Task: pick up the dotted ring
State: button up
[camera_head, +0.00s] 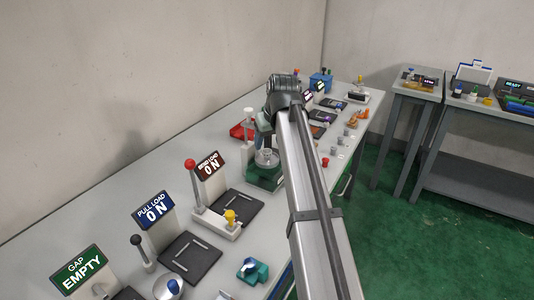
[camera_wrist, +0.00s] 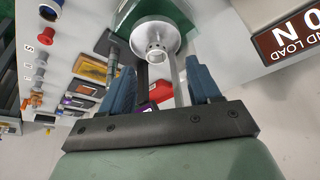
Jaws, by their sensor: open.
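A small pale ring with dark dots or holes (camera_wrist: 156,50), which looks like the dotted ring, sits in the middle of a round silver dish (camera_wrist: 137,27) in the wrist view. The dish is on a green machine, which the head view shows as a green base (camera_head: 262,181) beside my arm. My gripper (camera_wrist: 160,82) has its two blue-grey fingers spread apart with nothing clasped between them. The ring is beyond the fingertips in the picture, roughly in line with the gap. In the head view my arm hides most of the gripper.
A white post (camera_head: 248,128) stands close by the green machine. Lever stations with signs, one with a red-knobbed lever (camera_head: 190,164), fill the near bench. Several small parts, including a red knob (camera_head: 325,162), are right of my arm.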

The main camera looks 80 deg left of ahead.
aim_at(266, 153)
jog(key=shift+w+a+x, duration=0.15)
jog(key=shift+x, duration=1.1)
jog(key=shift+w+a+x, duration=0.1)
jog(key=shift+x, duration=1.15)
jog(key=shift+r, duration=0.1)
jog(key=shift+c, duration=0.4)
grip_shut()
